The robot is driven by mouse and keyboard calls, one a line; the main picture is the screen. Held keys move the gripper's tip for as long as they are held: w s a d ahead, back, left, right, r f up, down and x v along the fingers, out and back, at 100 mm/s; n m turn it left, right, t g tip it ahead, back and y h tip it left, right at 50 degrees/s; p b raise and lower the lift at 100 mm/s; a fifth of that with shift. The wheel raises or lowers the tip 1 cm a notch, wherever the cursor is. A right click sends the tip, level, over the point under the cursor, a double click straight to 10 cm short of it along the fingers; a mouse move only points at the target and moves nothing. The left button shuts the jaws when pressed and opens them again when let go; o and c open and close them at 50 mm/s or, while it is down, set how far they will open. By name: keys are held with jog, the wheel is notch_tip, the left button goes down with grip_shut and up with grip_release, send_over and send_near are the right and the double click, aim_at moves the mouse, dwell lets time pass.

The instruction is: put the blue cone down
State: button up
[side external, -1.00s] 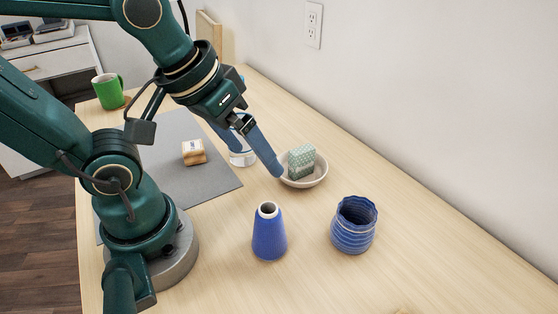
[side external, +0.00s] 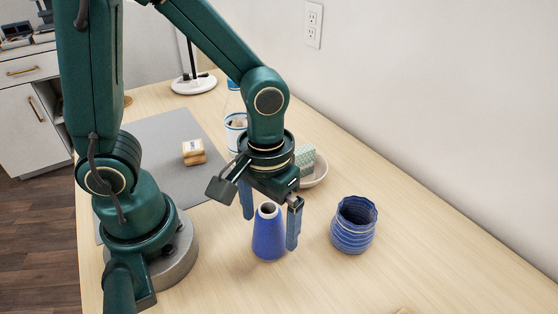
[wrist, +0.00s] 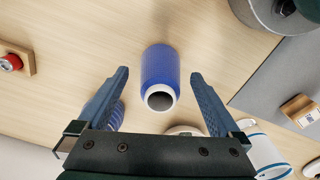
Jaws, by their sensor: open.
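The blue cone (side external: 267,240) stands upright on the wooden table, with its pale, open-holed top facing up. It also shows in the wrist view (wrist: 160,68), with its pale rim towards me. My gripper (side external: 270,231) points down over the cone and is open.
A ribbed blue pot (side external: 353,230) stands right of the cone. Behind are a dish (side external: 318,174) with a green patterned block (side external: 305,158), a partly hidden jar (side external: 235,130), and a wooden block (side external: 194,152) on a grey mat (side external: 160,135).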

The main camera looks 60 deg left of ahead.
jog(key=shift+f, duration=0.9)
jog(key=shift+c, duration=0.3)
jog(key=c, duration=1.5)
jog(key=shift+r, duration=0.2)
